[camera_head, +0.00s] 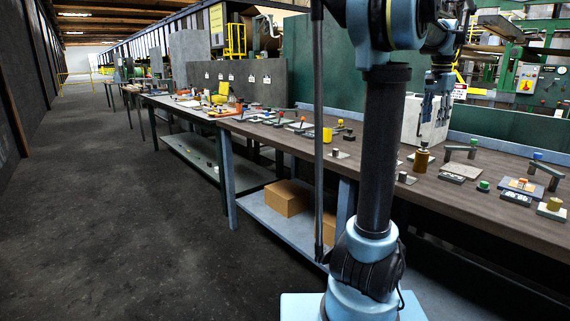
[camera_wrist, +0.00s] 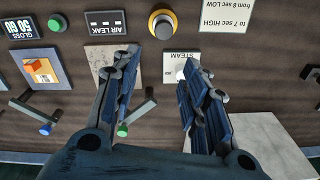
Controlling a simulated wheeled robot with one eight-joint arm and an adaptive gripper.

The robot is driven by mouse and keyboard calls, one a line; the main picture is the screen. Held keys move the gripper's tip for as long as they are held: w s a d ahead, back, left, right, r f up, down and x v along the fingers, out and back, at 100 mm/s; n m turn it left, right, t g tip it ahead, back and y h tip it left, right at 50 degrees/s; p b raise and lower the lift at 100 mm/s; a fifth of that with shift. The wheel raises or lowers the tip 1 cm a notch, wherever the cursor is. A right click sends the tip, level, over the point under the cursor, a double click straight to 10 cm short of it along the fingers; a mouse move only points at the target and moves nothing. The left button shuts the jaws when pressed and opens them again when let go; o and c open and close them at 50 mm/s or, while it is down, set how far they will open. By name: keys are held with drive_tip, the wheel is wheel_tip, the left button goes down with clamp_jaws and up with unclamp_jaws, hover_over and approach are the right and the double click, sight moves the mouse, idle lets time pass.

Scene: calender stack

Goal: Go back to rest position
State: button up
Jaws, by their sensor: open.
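My gripper (camera_wrist: 158,66) is open, its two dark blue fingers apart with bare brown benchtop showing between them in the wrist view. In the head view my gripper (camera_head: 428,120) hangs above the right-hand workbench (camera_head: 470,212), in front of a pale grey box (camera_head: 412,130). The box also shows at the lower right of the wrist view (camera_wrist: 268,145). A yellow knob with a grey centre (camera_wrist: 162,22) lies just beyond the fingertips. A green-tipped lever (camera_wrist: 122,130) shows beside the left finger. Nothing is held.
The benchtop carries a brass-coloured cylinder (camera_head: 421,160), a blue-tipped lever (camera_head: 538,157), a green button (camera_head: 483,186) and several small plates. Cardboard boxes (camera_head: 286,198) sit on the lower shelf. A green panel (camera_head: 510,132) stands behind the bench. The floor aisle (camera_head: 110,210) at left is clear.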

drive_tip(key=s+a+f+n, duration=0.2)
drive_tip(key=s+a+f, duration=0.15)
drive_tip(key=a, duration=0.35)
drive_tip(key=s+a+f+n, duration=0.2)
drive_tip(key=a+f, duration=0.2)
drive_tip(key=a, duration=0.3)
drive_tip(key=s+a+f+n, duration=0.2)
drive_tip(key=s+a+f, duration=0.15)
drive_tip(key=a, duration=0.35)
drive_tip(key=s+a+f+n, duration=0.2)
drive_tip(key=s+a+f, duration=0.2)
drive_tip(key=f, duration=0.2)
drive_tip(key=s+a+f+n+t, duration=0.1)
drive_tip(key=s+a+f+n, duration=0.1)
drive_tip(key=s+f, duration=0.3)
drive_tip(key=s+a+f+n, duration=0.3)
drive_tip(key=s+a+f, duration=0.2)
drive_tip(key=f, duration=0.3)
drive_tip(key=shift+a+f+y, duration=0.3)
drive_tip(key=shift+a, duration=0.05)
drive_tip(key=shift+c, duration=0.9)
